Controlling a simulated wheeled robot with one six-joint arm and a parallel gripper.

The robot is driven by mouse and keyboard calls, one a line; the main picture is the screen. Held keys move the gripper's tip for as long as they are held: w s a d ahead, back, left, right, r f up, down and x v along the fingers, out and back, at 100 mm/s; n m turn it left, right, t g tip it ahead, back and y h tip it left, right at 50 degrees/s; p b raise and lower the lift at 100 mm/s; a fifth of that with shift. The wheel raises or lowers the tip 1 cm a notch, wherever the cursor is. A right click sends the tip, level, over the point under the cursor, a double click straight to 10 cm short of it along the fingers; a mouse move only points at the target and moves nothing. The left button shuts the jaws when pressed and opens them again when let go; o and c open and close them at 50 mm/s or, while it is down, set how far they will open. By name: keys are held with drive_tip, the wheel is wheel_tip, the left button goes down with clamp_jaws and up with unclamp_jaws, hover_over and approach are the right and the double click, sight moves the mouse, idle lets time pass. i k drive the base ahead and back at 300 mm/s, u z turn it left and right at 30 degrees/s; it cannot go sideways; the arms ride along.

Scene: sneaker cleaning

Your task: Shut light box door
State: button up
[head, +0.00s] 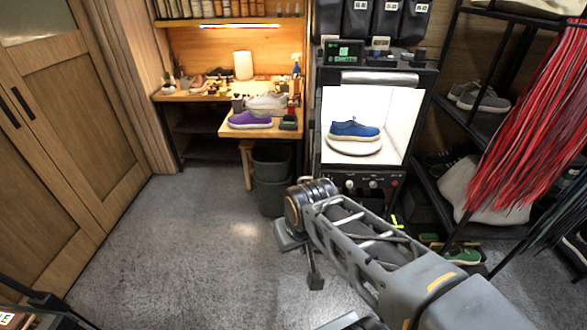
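The light box (407,112) stands at centre right, with its front open and its white inside brightly lit. A blue sneaker (355,130) rests on a round white turntable (354,147) inside it. A pale grey bar or panel (380,78) lies along the top of the opening; I cannot tell whether it is the door. My arm reaches in from the lower right. My gripper (302,262) seems to hang below the arm's far end, over the floor in front of the box and apart from it. It is partly hidden by the arm, and its fingers are unclear.
A dark shelf rack (455,125) and hanging red strips (535,120) are at right. Grey floor (190,240) is clear at left.

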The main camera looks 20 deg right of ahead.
sight(314, 120)
drive_tip(key=z, duration=0.35)
drive_tip(key=k, duration=0.3)
drive_tip(key=u, duration=0.95)
drive_tip(key=i, duration=0.5)
drive_tip(key=z, duration=0.8)
drive_tip(key=k, duration=0.45)
drive_tip(key=u, duration=1.1)
drive_tip(key=i, duration=0.55)
drive_tip(key=u, duration=0.05)
